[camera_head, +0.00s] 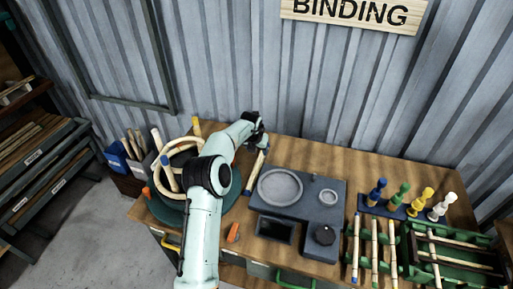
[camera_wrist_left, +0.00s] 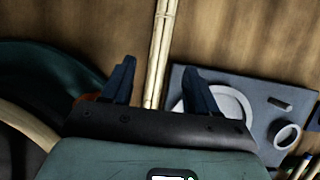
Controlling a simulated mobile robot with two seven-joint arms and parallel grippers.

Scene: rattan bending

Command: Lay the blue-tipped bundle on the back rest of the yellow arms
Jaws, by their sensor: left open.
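A pale rattan bundle (camera_head: 256,172) lies on the wooden bench between the round green base and the grey block; its near end looks blue. My left gripper (camera_head: 262,146) is over its far part. In the left wrist view the bundle (camera_wrist_left: 161,45) runs from the top edge down between the two dark fingers of the open gripper (camera_wrist_left: 160,82). I cannot tell whether the fingers touch it. A yellow upright (camera_head: 196,126) stands behind the rattan ring on the green base; my arm hides part of this area, and I cannot make out the back rest. My right gripper is not in view.
The grey block (camera_head: 334,214) with a round dish (camera_head: 280,187) is right of the bundle. Several coloured pegs (camera_head: 416,208) and the green rack (camera_head: 420,256) of sticks are further right. A pale rattan ring (camera_head: 158,178) rises from the green base (camera_head: 170,212).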

